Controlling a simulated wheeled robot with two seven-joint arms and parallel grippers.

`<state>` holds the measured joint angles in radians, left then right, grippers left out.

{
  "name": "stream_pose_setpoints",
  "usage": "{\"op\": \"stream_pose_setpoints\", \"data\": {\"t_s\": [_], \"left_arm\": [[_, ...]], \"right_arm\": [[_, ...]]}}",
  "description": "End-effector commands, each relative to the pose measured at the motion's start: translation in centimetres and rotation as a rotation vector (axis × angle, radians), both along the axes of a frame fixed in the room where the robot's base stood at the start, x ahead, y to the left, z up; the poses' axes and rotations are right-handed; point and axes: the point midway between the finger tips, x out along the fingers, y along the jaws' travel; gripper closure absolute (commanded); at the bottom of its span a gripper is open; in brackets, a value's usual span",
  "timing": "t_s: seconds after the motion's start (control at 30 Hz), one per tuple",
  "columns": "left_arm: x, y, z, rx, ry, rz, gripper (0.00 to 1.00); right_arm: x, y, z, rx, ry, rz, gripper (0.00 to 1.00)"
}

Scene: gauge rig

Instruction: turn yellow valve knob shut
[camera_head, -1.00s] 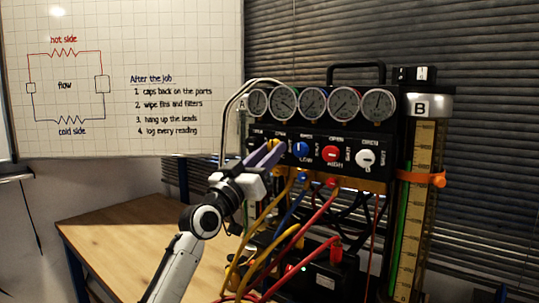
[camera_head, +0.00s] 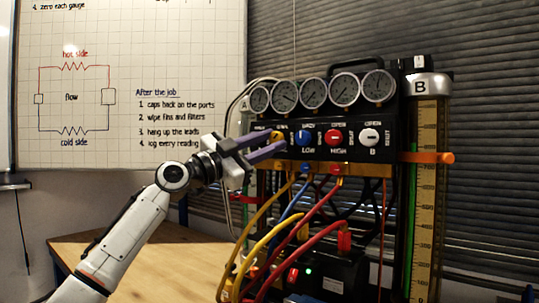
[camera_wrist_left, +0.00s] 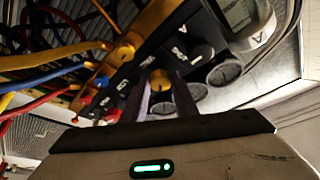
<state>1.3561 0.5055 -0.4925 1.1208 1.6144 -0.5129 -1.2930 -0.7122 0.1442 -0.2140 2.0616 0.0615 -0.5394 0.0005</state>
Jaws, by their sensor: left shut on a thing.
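In the left wrist view the yellow knob (camera_wrist_left: 160,80) sits between the two fingers (camera_wrist_left: 162,97). The fingers hide part of the knob and its label, so I cannot read which way it points. My right gripper is not in view.
Blue (camera_head: 303,138), red (camera_head: 333,137) and white (camera_head: 370,137) knobs stand to the right in the same row. Several gauges (camera_head: 313,93) sit above. Yellow, blue and red hoses (camera_head: 322,207) hang below, close under my gripper. The wooden table (camera_head: 170,262) is bare at left.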

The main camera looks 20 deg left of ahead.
Motion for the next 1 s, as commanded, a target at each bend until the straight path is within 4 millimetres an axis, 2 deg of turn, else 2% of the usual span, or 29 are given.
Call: {"op": "stream_pose_setpoints", "data": {"t_s": [0.3,0.6,1.0], "left_arm": [[0.2,0.2,0.7,0.281,-0.098,-0.002,0.96],[0.2,0.3,0.9,0.523,-0.187,-0.001,0.96],[0.2,0.4,0.8,0.706,-0.254,0.002,0.96]], "right_arm": [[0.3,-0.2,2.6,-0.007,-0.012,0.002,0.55],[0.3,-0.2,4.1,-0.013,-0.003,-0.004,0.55],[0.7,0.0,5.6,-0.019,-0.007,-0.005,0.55]]}}
